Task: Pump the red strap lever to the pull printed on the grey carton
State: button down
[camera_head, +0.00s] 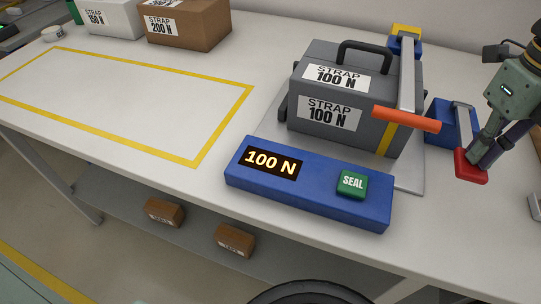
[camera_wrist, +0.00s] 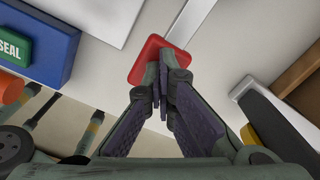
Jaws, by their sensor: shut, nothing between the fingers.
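The grey carton (camera_head: 300,85) stands on a light plate with a black handle on top. Its labels read "STRAP 100 N". The red strap lever (camera_head: 470,166) is a red pad at the end of a metal bar from a blue housing (camera_head: 447,122), right of the carton. It also shows in the wrist view (camera_wrist: 148,58). My gripper (camera_head: 482,155) is shut and empty, its fingertips at the red pad; I cannot tell whether they press on it. The blue console's display (camera_head: 271,163) reads "100 N".
A green SEAL button (camera_head: 352,185) sits on the blue console (camera_head: 300,196) in front of the carton. An orange handle (camera_head: 406,120) juts out by the carton's right side. A white carton (camera_head: 112,18) and a brown carton (camera_head: 188,25) stand behind a clear yellow-outlined area (camera_head: 196,158).

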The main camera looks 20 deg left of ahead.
jog(key=shift+r+p, duration=2.05)
jog(key=shift+r, duration=1)
jog(key=shift+s+f, duration=0.1)
jog(key=shift+s, duration=0.05)
dwell(1.0)
